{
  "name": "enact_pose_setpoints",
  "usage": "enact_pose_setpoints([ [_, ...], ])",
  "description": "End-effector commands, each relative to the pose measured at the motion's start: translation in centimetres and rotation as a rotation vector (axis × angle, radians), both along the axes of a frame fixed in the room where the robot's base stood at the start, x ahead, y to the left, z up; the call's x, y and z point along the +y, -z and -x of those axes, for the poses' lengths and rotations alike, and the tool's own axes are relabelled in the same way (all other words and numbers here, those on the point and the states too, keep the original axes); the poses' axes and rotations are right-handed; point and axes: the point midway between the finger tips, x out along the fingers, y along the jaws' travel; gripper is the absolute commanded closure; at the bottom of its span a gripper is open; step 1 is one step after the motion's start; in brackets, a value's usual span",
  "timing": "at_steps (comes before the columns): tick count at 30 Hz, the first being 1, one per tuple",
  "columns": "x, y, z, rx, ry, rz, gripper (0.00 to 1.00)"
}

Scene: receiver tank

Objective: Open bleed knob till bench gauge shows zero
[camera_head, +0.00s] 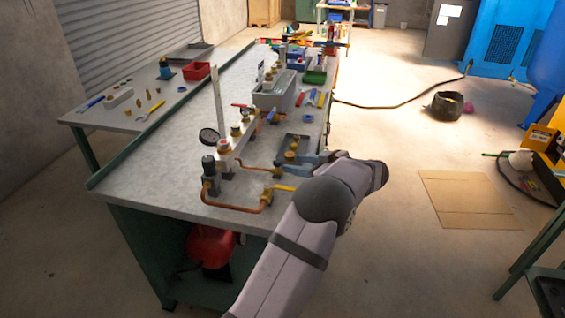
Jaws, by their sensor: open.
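A dark cylindrical fitting (208,168) stands in front, joined to a copper pipe (235,209). I cannot tell which knob is the bleed knob. My gripper (292,169) is low over the bench's right edge, near a dark tray with brass knobs (291,150). It is open; its fingertips are small and partly hidden.
A grey bin (274,97), a red-handled valve and hand tools crowd the bench farther back. A second table (130,117) with tools and a red box (196,71) stands left. The bench's near left surface is clear. A cardboard sheet (470,200) lies on the floor.

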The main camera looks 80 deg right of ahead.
Motion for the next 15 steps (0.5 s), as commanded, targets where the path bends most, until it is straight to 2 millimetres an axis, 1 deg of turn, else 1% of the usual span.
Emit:
enact_pose_setpoints([
  [5,-0.1,0.1,-0.2,0.002,-0.002,0.003,0.58],
  [8,-0.4,0.3,-0.8,0.002,-0.002,0.002,0.58],
  [15,-1.8,1.3,-3.2,0.000,-0.004,0.000,0.58],
])
